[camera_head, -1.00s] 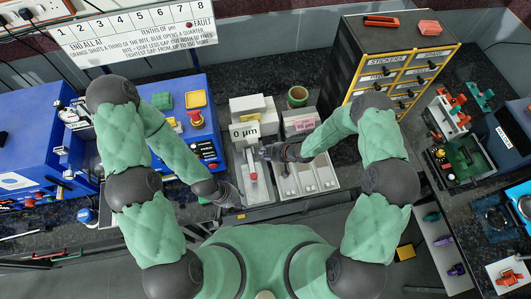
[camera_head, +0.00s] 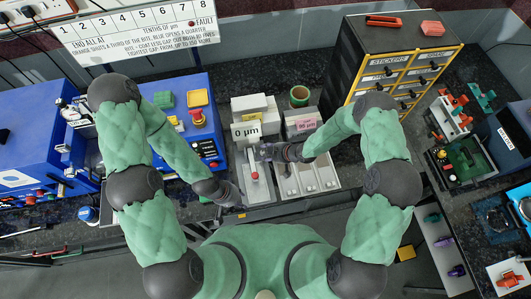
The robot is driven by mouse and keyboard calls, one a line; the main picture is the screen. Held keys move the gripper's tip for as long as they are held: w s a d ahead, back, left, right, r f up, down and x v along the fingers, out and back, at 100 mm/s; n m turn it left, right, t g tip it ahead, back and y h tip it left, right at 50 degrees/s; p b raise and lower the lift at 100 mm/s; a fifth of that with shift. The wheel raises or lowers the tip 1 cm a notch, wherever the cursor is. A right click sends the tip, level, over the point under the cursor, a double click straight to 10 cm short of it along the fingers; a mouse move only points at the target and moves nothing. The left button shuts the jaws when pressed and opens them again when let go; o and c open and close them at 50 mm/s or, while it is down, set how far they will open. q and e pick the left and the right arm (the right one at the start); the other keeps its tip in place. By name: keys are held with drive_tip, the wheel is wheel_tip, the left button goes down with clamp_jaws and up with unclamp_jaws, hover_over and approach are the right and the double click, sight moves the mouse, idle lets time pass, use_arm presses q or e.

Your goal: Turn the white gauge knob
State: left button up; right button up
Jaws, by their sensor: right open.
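The gauge has a white display (camera_head: 246,131) reading 0 µm. Below it is a light grey base (camera_head: 260,195) with a small red part (camera_head: 255,176) on it. A pale upright piece (camera_head: 250,157) stands between display and red part; I cannot tell whether it is the white knob. My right gripper (camera_head: 258,152) is open and reaches in from the right, its tips beside this piece; contact is too small to tell. My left gripper (camera_head: 238,200) is low at the left edge of the grey base; its jaws are too small and dark to read.
A grey tray with several slots (camera_head: 318,180) lies right of the gauge. A blue machine with a red button (camera_head: 197,117) is at left, a drawer cabinet (camera_head: 385,55) at back right.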

drive_tip(key=v, duration=1.1)
drive_tip(key=shift+s+r, duration=0.15)
drive_tip(key=shift+r, duration=0.05)
drive_tip(key=shift+d, duration=0.15)
